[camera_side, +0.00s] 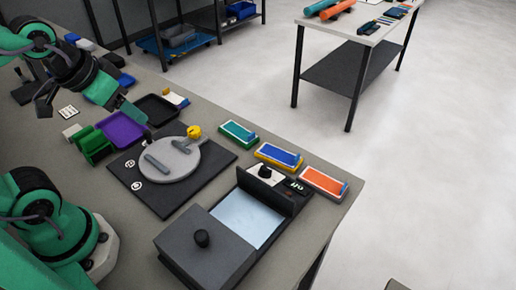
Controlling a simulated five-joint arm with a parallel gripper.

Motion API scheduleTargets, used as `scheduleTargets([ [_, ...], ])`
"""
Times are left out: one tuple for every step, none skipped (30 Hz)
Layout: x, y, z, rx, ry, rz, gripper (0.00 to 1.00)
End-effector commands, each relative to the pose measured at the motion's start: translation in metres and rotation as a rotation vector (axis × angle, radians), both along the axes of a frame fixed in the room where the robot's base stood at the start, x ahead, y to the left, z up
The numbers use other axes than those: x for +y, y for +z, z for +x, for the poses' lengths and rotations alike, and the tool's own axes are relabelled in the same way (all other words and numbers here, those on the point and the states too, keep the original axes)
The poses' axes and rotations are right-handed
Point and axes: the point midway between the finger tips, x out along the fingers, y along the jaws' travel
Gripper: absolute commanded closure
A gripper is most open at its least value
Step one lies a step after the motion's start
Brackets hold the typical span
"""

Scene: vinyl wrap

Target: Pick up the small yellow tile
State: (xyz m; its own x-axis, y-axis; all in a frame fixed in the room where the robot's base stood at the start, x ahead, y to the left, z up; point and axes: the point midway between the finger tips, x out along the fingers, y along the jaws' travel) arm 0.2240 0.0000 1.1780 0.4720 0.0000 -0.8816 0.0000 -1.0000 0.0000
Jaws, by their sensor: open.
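A small yellow piece (194,131) sits at the far edge of the round grey plate (185,168). It looks more like a short block or knob than a flat tile; I cannot tell which. A small white block with an orange-yellow part (176,98) lies beyond the black tray. My gripper (90,114) is at the upper left, above the table, its jaws apart and nothing visible between them. It is to the left of the yellow piece and apart from it.
Near my gripper are a black tray (157,104), a purple tray (120,128) and a green holder (94,145). A dark lidded box (205,244) stands in front. Green, blue and orange-topped boxes (325,182) line the far edge. A second table (345,26) stands behind.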

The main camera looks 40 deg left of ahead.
Motion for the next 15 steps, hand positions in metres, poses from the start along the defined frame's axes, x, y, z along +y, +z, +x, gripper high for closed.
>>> scheduleTargets([
  [0.000,0.000,0.000,0.000,0.000,0.000,0.44],
  [0.000,0.000,0.000,0.000,0.000,0.000,0.44],
  [0.000,0.000,0.000,0.000,0.000,0.000,0.44],
  [0.000,0.000,0.000,0.000,0.000,0.000,0.44],
  [0.000,0.000,0.000,0.000,0.001,0.000,0.44],
  [0.000,0.000,0.001,0.001,0.004,-0.002,0.44],
  [0.000,0.001,0.001,0.002,0.006,-0.004,0.44],
  [-0.001,0.001,0.002,0.003,0.009,-0.006,0.44],
  [-0.001,0.002,0.004,0.005,0.015,-0.010,0.44],
  [-0.001,0.002,0.005,0.008,0.021,-0.014,0.44],
  [-0.002,0.003,0.007,0.012,0.029,-0.019,0.44],
  [-0.003,0.004,0.010,0.017,0.043,-0.028,0.44],
  [-0.003,0.005,0.012,0.021,0.055,-0.035,0.44],
  [-0.004,0.006,0.015,0.026,0.068,-0.043,0.44],
  [-0.005,0.007,0.019,0.034,0.089,-0.056,0.44],
])
